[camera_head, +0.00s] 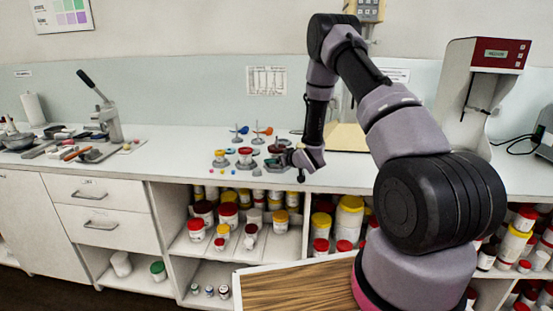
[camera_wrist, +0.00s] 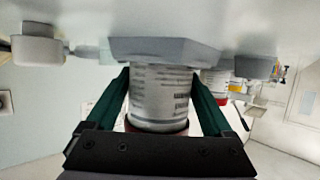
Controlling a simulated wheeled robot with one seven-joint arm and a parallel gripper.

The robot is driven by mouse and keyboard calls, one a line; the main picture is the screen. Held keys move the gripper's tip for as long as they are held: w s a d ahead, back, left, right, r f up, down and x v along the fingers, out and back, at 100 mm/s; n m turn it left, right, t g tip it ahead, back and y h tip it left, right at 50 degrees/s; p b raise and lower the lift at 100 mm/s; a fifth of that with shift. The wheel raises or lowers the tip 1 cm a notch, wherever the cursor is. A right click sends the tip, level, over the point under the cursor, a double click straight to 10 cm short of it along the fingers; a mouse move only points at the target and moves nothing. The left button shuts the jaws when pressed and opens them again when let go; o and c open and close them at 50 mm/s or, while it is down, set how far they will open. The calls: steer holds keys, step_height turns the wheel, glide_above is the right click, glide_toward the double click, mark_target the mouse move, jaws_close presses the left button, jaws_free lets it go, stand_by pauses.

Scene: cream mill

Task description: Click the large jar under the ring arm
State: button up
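In the wrist view, a large white jar (camera_wrist: 160,98) with printed text and a red lid end stands on a grey angular base (camera_wrist: 165,50); the view looks upside down. My gripper (camera_wrist: 160,82) has its two green fingers on either side of the jar, and their tips appear to touch it. In the head view, my gripper (camera_head: 288,158) is low over the counter among small stands, and it mostly hides the jar. A white machine with a red panel (camera_head: 498,53) stands at the right; a thin dark part hangs under its head. I cannot tell whether this is the ring arm.
Another red-lidded jar on a stand (camera_head: 245,156) is left of my gripper. Blue (camera_head: 240,130) and orange (camera_head: 262,131) small items stand behind. A lever press (camera_head: 108,118) and tools are at the left. Shelves below the counter (camera_head: 170,150) hold several jars. The counter before the machine is largely hidden by my arm.

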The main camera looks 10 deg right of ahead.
mark_target(281, 150)
steer(key=c, duration=0.3)
steer(key=shift+r, duration=0.1)
steer(key=shift+r, duration=0.2)
steer(key=shift+r, duration=1.45)
steer(key=shift+r, duration=0.1)
